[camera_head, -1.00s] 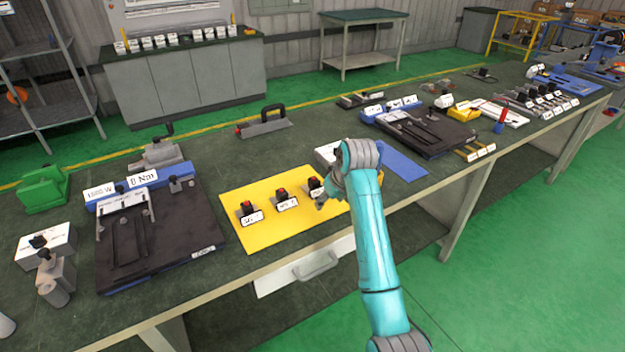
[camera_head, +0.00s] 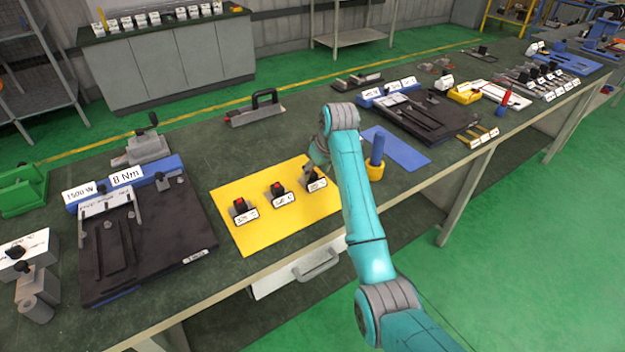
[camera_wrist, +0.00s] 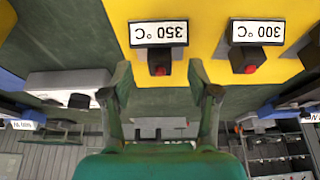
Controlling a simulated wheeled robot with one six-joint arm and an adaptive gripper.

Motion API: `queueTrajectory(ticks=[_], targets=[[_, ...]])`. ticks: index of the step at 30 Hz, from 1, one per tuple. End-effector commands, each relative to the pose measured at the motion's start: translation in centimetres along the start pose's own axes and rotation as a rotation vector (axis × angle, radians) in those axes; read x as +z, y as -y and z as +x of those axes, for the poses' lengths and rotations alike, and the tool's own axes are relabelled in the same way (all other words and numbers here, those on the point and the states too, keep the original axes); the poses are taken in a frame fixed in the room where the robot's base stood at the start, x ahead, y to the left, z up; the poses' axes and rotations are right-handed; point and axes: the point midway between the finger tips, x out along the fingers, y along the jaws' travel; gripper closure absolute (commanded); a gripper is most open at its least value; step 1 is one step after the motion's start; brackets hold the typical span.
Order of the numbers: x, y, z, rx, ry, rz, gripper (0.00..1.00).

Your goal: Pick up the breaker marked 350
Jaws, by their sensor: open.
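The breaker marked 350 °C (camera_wrist: 159,62) is dark with a red button, on a yellow mat (camera_wrist: 212,80). Its label reads upside down in the wrist view. In the head view it appears to be the rightmost breaker (camera_head: 316,183), partly hidden by my gripper (camera_head: 314,163). In the wrist view my gripper (camera_wrist: 159,75) is open, with one finger to each side of the 350 breaker. No finger clearly touches it. The breaker marked 300 °C (camera_wrist: 247,62) stands to the right there, and is the middle one in the head view (camera_head: 279,194).
A third breaker (camera_head: 242,210) is at the mat's left. A dark fixture plate (camera_head: 160,245) lies left of the mat. A blue cylinder with a yellow base (camera_head: 376,155) stands on a blue mat to the right. The bench's front edge is near.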

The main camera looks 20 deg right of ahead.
Motion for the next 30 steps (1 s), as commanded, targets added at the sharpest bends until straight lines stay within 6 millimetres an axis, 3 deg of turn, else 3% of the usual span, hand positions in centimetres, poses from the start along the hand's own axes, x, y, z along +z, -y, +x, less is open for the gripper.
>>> queueTrajectory(ticks=[10,20,27,30], targets=[[-0.4,-0.1,4.3,0.000,0.002,-0.001,0.40],[-0.5,-0.1,4.9,0.001,-0.001,-0.001,0.40],[-0.4,-0.1,4.9,0.000,0.000,-0.001,1.00],[-0.5,-0.1,4.9,0.001,-0.001,-0.001,1.00]])
